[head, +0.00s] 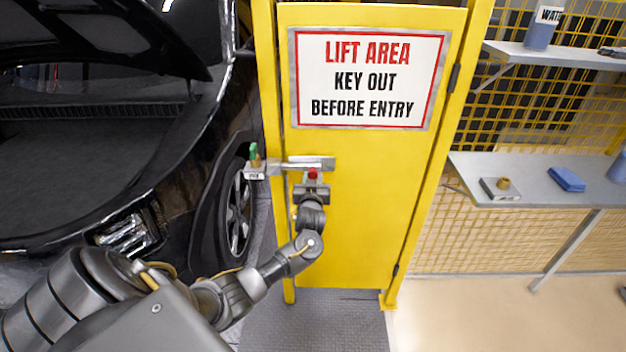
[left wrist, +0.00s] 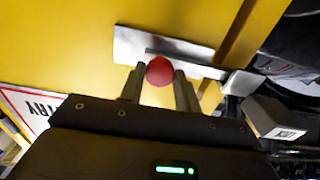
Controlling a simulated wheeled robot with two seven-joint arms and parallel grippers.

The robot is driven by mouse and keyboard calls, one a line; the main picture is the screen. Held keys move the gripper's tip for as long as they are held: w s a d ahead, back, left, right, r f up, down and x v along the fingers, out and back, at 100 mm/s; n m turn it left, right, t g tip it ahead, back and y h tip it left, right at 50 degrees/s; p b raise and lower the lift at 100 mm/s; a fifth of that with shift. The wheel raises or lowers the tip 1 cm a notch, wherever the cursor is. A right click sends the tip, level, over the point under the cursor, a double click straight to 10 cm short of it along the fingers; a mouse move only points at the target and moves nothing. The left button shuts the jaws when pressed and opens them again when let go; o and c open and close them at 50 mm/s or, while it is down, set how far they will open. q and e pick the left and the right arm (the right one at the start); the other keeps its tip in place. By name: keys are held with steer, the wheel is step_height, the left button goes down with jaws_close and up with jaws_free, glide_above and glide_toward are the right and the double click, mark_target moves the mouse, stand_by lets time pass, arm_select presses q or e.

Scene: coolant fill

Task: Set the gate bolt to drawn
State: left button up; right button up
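The yellow gate (head: 350,220) is closed, and its silver bolt (head: 318,163) lies across its left edge at mid height. In the left wrist view the bolt's plate (left wrist: 128,46) has a slot, and its rod (left wrist: 238,82) reaches past the gate's edge over the yellow post. A red knob (head: 313,173) sits on the bolt; it also shows in the left wrist view (left wrist: 159,71). My left gripper (head: 312,182) has its two fingers on either side of the knob, seemingly touching it. My right gripper is out of view.
A small grey box (head: 255,172) with a green piece (head: 254,153) sits on the post left of the bolt. A black car (head: 190,190) stands close on the left. A shelf (head: 530,190) holds a blue cloth (head: 567,179) at right.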

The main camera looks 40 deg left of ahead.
arm_select(q)
jaws_close()
steer(key=w+d, duration=0.1)
steer(key=d, duration=0.1)
steer(key=w+d+b, duration=0.1)
steer(key=w+d, duration=0.1)
steer(key=shift+w+d+b, duration=0.1)
steer(key=shift+d+b, duration=0.05)
steer(key=shift+b, duration=0.15)
steer(key=shift+o, duration=1.1)
jaws_free()
steer(key=o, duration=0.4)
steer(key=shift+w+d, duration=0.15)
steer(key=shift+d, duration=0.05)
steer(key=shift+o, duration=0.2)
steer(key=shift+a, duration=0.1)
